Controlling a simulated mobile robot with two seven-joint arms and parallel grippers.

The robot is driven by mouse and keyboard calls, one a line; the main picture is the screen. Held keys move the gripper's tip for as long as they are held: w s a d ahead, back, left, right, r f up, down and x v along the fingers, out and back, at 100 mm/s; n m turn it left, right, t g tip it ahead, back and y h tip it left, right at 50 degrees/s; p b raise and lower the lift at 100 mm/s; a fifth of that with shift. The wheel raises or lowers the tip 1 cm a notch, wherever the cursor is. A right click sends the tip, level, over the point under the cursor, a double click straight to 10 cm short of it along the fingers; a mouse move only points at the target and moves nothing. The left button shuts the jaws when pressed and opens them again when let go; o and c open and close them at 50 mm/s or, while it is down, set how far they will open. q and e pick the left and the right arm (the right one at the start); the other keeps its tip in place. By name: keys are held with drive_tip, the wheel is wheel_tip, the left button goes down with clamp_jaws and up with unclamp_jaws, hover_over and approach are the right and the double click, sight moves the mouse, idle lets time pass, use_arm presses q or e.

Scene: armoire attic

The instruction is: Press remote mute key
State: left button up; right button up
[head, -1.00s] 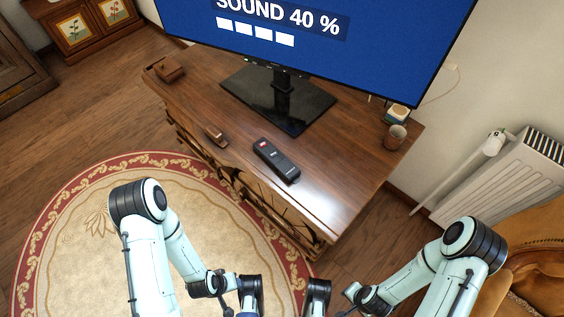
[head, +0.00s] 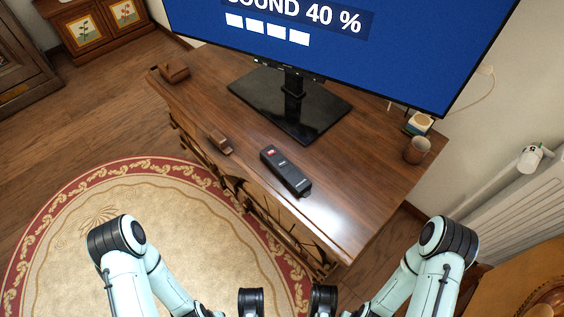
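The black remote (head: 286,171) lies flat on the wooden TV stand (head: 345,205), near its front edge. It has a red key near its far left end; the other keys are too small to read. The TV (head: 330,45) behind it shows "SOUND 40 %" and a row of white blocks on blue. My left arm comes in at the lower left and my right arm at the lower right. Their wrists reach the bottom edge of the head view, in front of the stand and apart from the remote. The fingers of both grippers are out of the picture.
A small brown object (head: 220,143) lies left of the remote at the stand's front edge. A wooden box (head: 174,71) sits at the far left corner. A cup (head: 416,150) and a small white-topped object (head: 419,123) stand at the right. A white radiator is at the right wall.

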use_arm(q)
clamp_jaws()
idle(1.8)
